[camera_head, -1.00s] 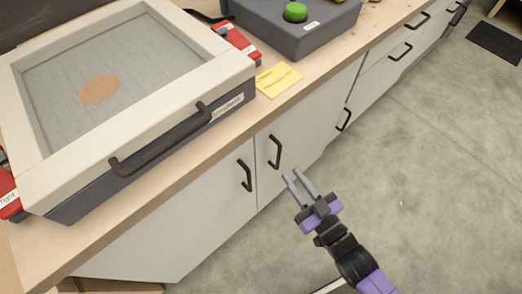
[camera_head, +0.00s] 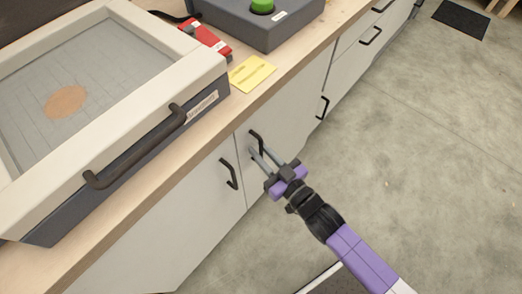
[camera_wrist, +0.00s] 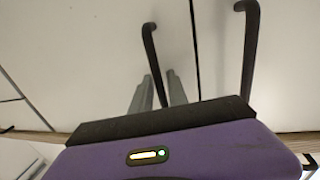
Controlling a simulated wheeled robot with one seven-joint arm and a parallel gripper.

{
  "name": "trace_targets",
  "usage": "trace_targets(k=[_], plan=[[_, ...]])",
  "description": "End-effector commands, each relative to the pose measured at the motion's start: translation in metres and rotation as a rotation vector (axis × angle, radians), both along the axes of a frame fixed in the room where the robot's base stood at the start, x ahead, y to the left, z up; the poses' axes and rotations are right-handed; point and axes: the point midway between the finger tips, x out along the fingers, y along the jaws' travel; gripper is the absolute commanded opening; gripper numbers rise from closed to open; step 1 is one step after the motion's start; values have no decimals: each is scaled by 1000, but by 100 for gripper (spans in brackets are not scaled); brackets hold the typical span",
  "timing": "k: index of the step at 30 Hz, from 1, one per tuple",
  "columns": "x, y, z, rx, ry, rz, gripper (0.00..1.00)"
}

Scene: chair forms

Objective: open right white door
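The right white door (camera_head: 284,115) is a white cabinet panel under the wooden counter and looks closed. Its black bar handle (camera_head: 256,139) is near the seam with the left white door (camera_head: 165,225). My gripper (camera_head: 260,154) is at this handle, with its two grey fingers apart. In the wrist view the fingers (camera_wrist: 159,88) point at the right door's handle (camera_wrist: 150,45), which runs down toward the gap between them. I cannot tell whether they touch it. The left door's handle (camera_head: 229,173) also shows in the wrist view (camera_wrist: 249,45).
A large white-framed box (camera_head: 150,125) with a black handle stands on the counter (camera_head: 240,100). A yellow note (camera_head: 252,72), a red object (camera_head: 205,38) and a grey box with a green button (camera_head: 262,6) are behind it.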

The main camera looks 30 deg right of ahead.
Motion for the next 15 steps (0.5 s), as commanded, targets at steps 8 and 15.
trace_targets(k=[8,15], plan=[[0,0,0,0,0,0,0],[0,0,0,0,0,0,0]])
